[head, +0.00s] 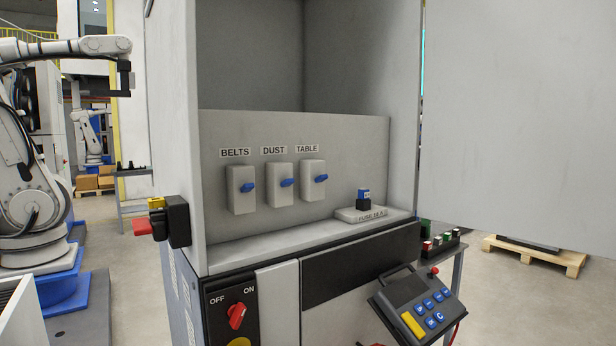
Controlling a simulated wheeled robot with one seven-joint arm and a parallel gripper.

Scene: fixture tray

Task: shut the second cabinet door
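The grey cabinet (295,165) stands open in front of me, and its inside shows. A large pale door panel (520,110) stands swung out on the right side, wide open, running past the right and top picture edges. A pale upright panel (175,90) borders the opening on the left; I cannot tell whether it is a door or the side wall. My gripper is not in view.
Inside are three switches labelled BELTS (241,190), DUST (279,184) and TABLE (313,181), and a blue fuse (363,197) on a base. A keypad (416,304) juts out below right. A red-handled switch (160,222) sticks out at left.

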